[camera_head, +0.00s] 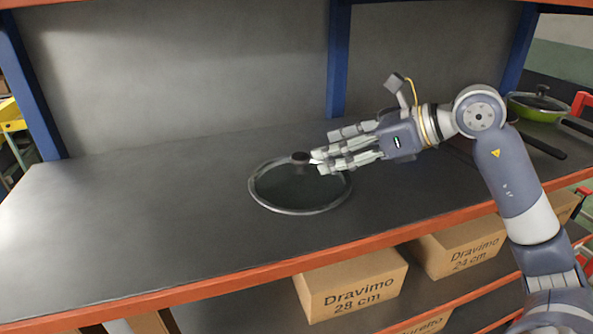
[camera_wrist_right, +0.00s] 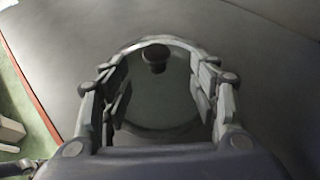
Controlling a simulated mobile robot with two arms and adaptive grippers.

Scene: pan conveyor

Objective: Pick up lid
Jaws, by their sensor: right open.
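A round glass lid (camera_head: 290,192) with a metal rim and a dark knob (camera_head: 300,158) lies on the grey shelf top. My right gripper (camera_head: 320,161) comes in from the right, low over the lid's far right part, with its fingertips close to the knob. In the right wrist view the lid (camera_wrist_right: 165,100) shows between the open fingers, with the knob (camera_wrist_right: 156,57) just beyond the fingertips and between them. Nothing is held. The fingers hide part of the lid's right side. My left gripper is out of view.
The grey shelf top (camera_head: 130,220) is clear to the left, with an orange front edge (camera_head: 230,284). A blue post (camera_head: 338,60) stands behind the lid. A green pan (camera_head: 538,112) with a lid sits at far right. Cardboard boxes (camera_head: 350,285) stand on the shelf below.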

